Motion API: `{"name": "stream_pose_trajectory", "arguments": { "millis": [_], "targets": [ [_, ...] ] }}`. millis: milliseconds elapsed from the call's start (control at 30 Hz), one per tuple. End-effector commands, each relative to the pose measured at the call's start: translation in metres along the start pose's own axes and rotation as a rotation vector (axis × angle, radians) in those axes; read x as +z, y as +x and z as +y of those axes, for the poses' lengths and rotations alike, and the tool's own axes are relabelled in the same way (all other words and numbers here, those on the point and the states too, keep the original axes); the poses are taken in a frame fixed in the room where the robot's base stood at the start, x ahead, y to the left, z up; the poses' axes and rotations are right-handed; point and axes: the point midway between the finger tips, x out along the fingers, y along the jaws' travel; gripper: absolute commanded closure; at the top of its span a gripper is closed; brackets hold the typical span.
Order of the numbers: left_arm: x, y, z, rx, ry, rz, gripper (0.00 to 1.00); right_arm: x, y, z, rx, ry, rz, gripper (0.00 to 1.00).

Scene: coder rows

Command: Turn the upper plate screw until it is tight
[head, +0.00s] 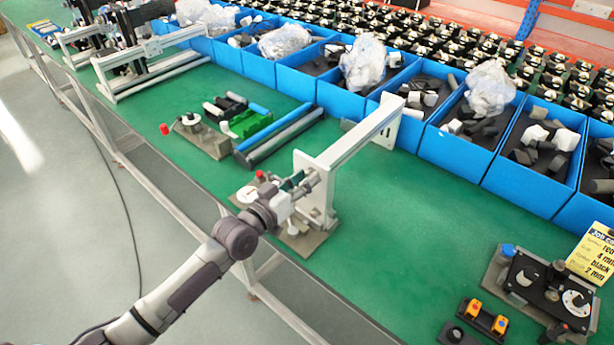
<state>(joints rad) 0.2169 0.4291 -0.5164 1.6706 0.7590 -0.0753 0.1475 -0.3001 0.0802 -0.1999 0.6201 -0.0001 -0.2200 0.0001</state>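My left gripper (303,186) reaches in from the lower left to a fixture with a white upright frame (345,150) on a grey-brown base plate (312,240). Its fingers are at the near side of the frame's upright plate, and they are small and partly hidden, so I cannot tell whether they are open or shut. The upper plate screw cannot be made out; the gripper and wrist cover part of the fixture. A white knob (293,229) shows low on the base plate, below the gripper. My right gripper is not in view.
Blue bins (447,150) with grey and white parts line the back of the green bench (400,250). A similar base plate with a red knob (165,130) stands further left. A black device (545,285), a button box (485,318) and a yellow job card (594,255) are at right.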

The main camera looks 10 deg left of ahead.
Motion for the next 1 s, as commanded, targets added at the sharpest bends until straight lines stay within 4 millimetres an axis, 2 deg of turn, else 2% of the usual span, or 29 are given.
{"name": "stream_pose_trajectory", "arguments": {
  "millis": [33,233,267,467,800,900,1000],
  "targets": [
    [-0.0001,0.0000,0.0000,0.000,0.000,0.000,0.65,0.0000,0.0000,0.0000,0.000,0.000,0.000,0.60],
    [-0.0003,0.0001,0.0000,0.000,0.001,0.000,0.99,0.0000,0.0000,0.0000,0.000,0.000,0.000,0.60],
    [-0.0003,0.0001,0.0000,0.000,0.001,0.000,1.00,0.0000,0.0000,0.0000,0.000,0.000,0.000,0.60],
    [-0.0006,0.0001,0.0001,0.000,0.039,0.000,1.00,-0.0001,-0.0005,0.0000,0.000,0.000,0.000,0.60],
    [-0.0011,0.0014,0.0000,0.000,0.767,0.001,1.00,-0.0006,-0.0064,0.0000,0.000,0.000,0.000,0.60],
    [-0.0008,0.0015,-0.0002,0.000,0.850,0.001,1.00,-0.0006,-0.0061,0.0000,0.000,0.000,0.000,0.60],
    [-0.0007,0.0015,-0.0002,0.000,0.860,0.001,1.00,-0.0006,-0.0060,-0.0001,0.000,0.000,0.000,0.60]
  ]
}}
